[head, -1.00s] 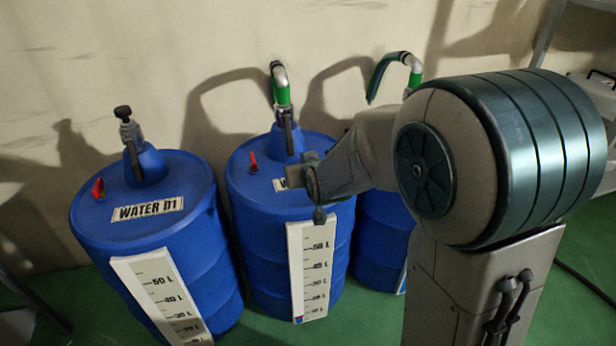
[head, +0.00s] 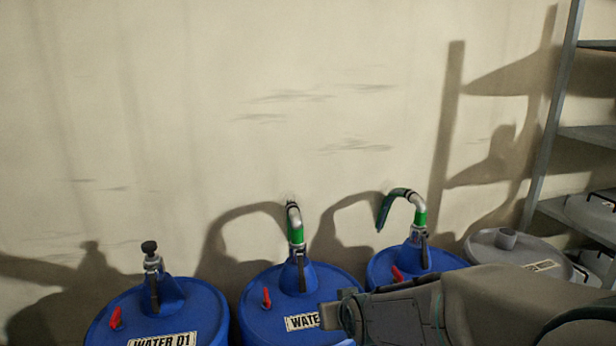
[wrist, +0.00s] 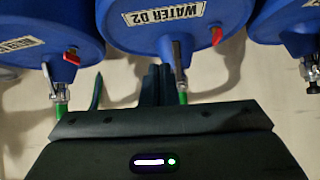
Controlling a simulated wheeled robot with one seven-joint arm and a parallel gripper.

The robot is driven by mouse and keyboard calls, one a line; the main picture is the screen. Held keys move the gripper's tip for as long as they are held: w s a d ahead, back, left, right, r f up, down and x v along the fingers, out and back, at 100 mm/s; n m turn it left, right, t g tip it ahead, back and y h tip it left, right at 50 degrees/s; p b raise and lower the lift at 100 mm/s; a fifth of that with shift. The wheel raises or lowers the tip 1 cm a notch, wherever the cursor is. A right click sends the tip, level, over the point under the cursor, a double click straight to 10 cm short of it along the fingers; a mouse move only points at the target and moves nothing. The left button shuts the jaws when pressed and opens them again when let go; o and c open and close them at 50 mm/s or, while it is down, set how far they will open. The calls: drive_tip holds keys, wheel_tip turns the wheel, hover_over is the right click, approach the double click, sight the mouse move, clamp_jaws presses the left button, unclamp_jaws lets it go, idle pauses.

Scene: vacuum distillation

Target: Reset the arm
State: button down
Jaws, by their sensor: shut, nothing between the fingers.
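My gripper (wrist: 157,72) shows in the wrist view as two dark fingers side by side, shut and empty. In the head view my arm reaches in from the lower right. Its end covers part of the middle barrel's label (head: 302,322). The fingertips cannot be made out in the head view.
Green-banded spouts (head: 296,228) rise from the middle and right barrels. A grey container (head: 510,250) and metal shelving (head: 556,120) are at right. The wall above is clear.

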drive_tip(key=s+d+r+m+g+h+p, duration=0.1)
drive_tip(key=s+d+r+g+p, duration=0.2)
drive_tip(key=s+r+p, duration=0.6)
drive_tip(key=s+d+r+m+g+h+p, duration=0.1)
drive_tip(key=s+d+r+g+p, duration=0.2)
drive_tip(key=s+r+p, duration=0.7)
wheel_tip(320, 180, up, 7)
drive_tip(key=d+p, duration=0.2)
drive_tip(key=p, duration=0.1)
drive_tip(key=shift+d+r+g+p, duration=0.2)
drive_tip(key=shift+d+g+p, duration=0.05)
drive_tip(key=shift+g+p, duration=0.1)
